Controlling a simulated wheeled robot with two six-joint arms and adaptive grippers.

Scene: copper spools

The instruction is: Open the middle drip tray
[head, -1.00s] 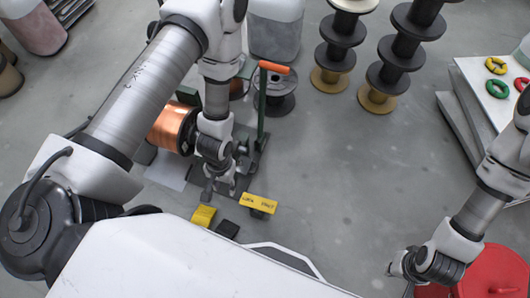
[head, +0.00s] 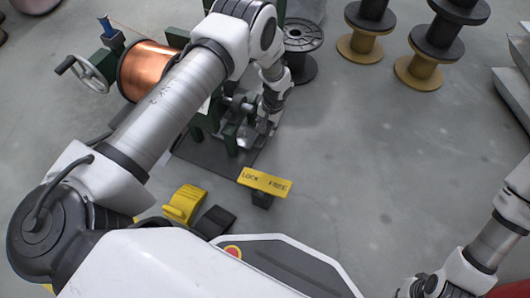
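I cannot make out a drip tray for sure in the head view. A dark flat plate (head: 215,158) lies on the floor under a green stand (head: 208,118) that carries a copper spool (head: 146,70). My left arm crosses in front of the stand and hides part of it. My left gripper (head: 250,138) points down beside the stand, near the plate's right edge. Whether it touches anything is unclear. My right gripper (head: 402,288) is at the bottom right, low in the picture and partly cut off. The finger openings are too small to read.
A yellow LOCK/FREE sign (head: 265,182) stands right of the plate. A yellow block (head: 185,203) and a black block (head: 215,222) lie in front. A handwheel (head: 90,72) is at the left. Dark spools (head: 447,38) stand behind. The floor at centre right is clear.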

